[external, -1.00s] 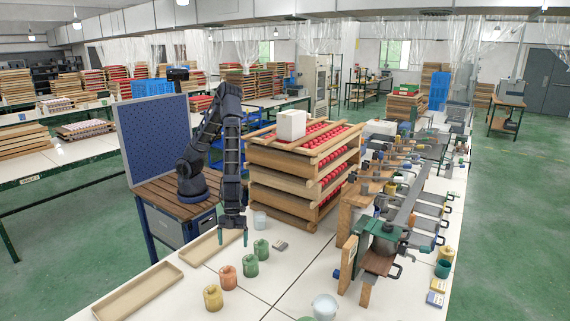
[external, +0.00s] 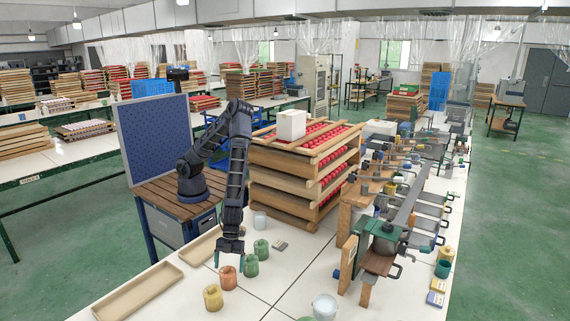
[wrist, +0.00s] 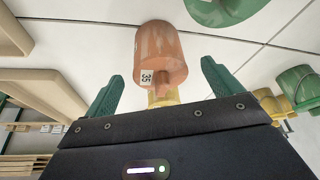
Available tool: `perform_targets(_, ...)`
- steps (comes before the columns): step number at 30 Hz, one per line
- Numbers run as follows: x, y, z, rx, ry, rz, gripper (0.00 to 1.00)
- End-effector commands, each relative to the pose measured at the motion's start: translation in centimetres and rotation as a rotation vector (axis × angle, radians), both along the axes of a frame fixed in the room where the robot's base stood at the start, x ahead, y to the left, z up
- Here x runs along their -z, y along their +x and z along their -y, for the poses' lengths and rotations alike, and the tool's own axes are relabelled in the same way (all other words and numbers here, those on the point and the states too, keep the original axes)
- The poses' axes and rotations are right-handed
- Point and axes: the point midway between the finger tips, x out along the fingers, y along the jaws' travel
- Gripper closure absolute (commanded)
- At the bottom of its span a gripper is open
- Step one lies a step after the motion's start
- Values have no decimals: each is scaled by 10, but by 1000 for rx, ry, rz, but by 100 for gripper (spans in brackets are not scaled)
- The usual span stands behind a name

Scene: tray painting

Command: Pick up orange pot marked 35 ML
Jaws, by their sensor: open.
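The orange pot (external: 228,278) stands on the white table, between a yellow pot (external: 213,298) and a green pot (external: 250,266). In the wrist view the orange pot (wrist: 160,55) shows a white label reading 35. My gripper (external: 229,262) is just above the orange pot in the external view, pointing down. In the wrist view its green fingers (wrist: 163,82) are spread apart, with the pot's image ahead of and between them. Nothing is held. The yellow pot (wrist: 163,97) is partly hidden behind the orange pot and my gripper.
A second green pot (external: 261,249) and a white cup (external: 259,221) stand farther back. Wooden trays (external: 138,291) lie to the left. A stack of wooden trays with red items (external: 300,165) stands behind. A white bucket (external: 324,306) is at front right. The table between is clear.

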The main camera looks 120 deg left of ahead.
Motion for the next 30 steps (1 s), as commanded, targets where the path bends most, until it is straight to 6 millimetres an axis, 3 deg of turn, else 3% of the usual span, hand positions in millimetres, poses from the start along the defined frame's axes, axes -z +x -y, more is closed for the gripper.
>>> perform_targets(10,38,6,19,1,0,-1,9)
perform_targets(18,42,7,20,-1,-1,0,9)
perform_targets(27,42,7,20,-1,0,0,66)
perform_targets(30,42,7,20,0,-1,0,69)
